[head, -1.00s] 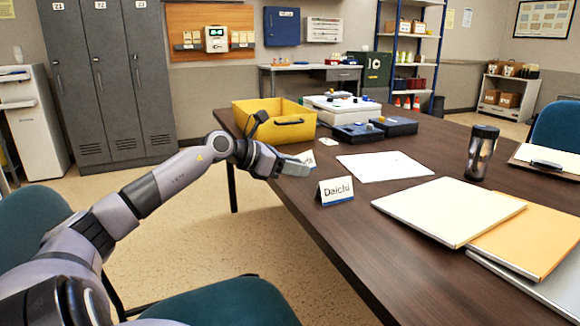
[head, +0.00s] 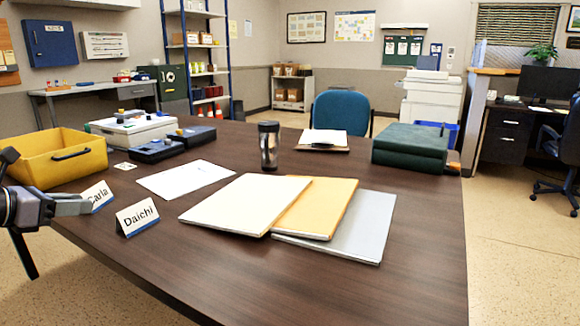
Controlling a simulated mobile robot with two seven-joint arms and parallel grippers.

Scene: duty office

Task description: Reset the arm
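My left gripper (head: 72,205) is at the left edge of the head view, beside the long dark table's near left edge. Its fingertips are at a white name card reading "Carla" (head: 100,194), which they partly cover. I cannot tell whether they touch the card, or whether the fingers are open or shut. Most of my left arm is outside the picture. My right arm and gripper are not in view.
On the table (head: 330,290) are a "Daichi" card (head: 138,217), a yellow bin (head: 50,160), folders (head: 250,203), a paper sheet (head: 185,178), a dark tumbler (head: 268,146) and a green case (head: 410,147). The table's near part is bare. Floor is open at right.

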